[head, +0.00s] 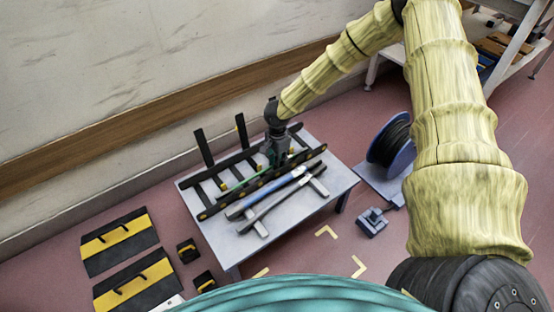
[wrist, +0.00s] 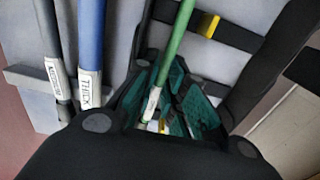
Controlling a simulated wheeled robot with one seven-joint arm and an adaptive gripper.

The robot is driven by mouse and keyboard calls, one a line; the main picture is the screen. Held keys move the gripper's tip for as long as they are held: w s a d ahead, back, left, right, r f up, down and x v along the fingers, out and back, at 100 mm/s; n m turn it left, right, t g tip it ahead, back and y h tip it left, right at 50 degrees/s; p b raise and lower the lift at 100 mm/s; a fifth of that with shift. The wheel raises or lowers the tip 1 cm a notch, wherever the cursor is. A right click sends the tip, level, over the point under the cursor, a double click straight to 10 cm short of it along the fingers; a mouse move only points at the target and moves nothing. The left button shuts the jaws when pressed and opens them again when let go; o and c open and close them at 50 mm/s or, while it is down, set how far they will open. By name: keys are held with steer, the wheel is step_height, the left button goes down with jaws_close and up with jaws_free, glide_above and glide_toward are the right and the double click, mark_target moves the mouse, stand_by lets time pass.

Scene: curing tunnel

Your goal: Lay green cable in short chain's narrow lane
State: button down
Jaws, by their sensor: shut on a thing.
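The green cable (head: 238,184) lies along a black ladder-like chain (head: 207,211) on the grey table. In the wrist view the green cable (wrist: 177,35) runs up from between the teal-lined fingers of my gripper (wrist: 165,112), with a white label near the grip. My gripper (head: 276,158) is shut on it, low over the chain. In the wrist view the cable passes between two black side rails (wrist: 273,62), nearer the left one, and over a crossbar with a yellow piece (wrist: 208,25). Whether it rests in a lane, and which, I cannot tell.
A blue cable (wrist: 89,35) labelled THICK and a grey cable (wrist: 53,40) with a label lie beside the chain on pale supports. Two black posts (head: 203,147) rise behind the chain.

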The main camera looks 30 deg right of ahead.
steer(key=shift+f, duration=0.1)
steer(key=c, duration=1.8)
jaws_free()
steer(key=shift+o, duration=0.2)
steer(key=shift+r+b, duration=0.3)
steer(key=shift+r, duration=0.05)
step_height(320, 180, up, 13)
steer(key=p, duration=0.4)
steer(key=shift+f, duration=0.2)
